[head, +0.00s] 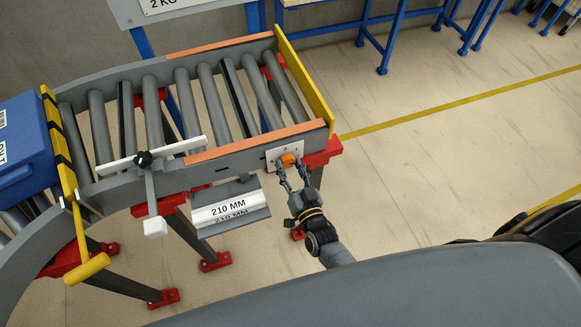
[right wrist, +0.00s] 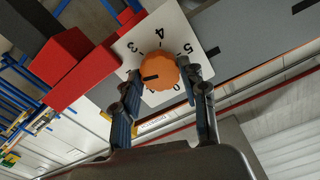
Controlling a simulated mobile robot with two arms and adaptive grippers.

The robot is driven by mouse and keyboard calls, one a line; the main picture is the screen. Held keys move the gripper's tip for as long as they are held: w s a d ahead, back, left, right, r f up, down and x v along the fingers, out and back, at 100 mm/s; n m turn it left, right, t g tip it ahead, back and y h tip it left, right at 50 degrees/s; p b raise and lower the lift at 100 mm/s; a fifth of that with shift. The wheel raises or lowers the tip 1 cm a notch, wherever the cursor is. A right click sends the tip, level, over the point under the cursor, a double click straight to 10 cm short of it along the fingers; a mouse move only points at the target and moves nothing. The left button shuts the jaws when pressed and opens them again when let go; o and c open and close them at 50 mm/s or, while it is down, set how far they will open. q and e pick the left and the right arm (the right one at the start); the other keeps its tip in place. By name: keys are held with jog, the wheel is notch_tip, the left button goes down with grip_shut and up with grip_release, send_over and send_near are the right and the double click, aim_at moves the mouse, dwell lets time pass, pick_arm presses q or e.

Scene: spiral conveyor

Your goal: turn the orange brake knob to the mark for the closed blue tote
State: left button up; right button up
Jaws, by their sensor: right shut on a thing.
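The orange brake knob (head: 289,160) sits on a white dial plate (head: 272,155) at the near end of the roller conveyor's side rail. In the right wrist view the knob (right wrist: 160,68) has a dark pointer line directed to the left of that picture, and the plate (right wrist: 176,18) carries printed numbers such as 3, 4 and 5; some marks are hidden by fingers. My right gripper (head: 293,168) is shut on the knob, one finger on each side. The blue tote (head: 22,140) stands on the conveyor at far left. My left gripper is out of view.
A yellow end plate (head: 303,85) closes the conveyor's end. A 210 MM sign (head: 230,208) hangs below the rail. A yellow-handled lever (head: 87,268) is at left. The floor at right is open.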

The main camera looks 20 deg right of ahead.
jog(key=o, duration=1.2)
jog(key=shift+c, duration=0.2)
jog(key=s, duration=1.2)
jog(key=shift+d, duration=0.2)
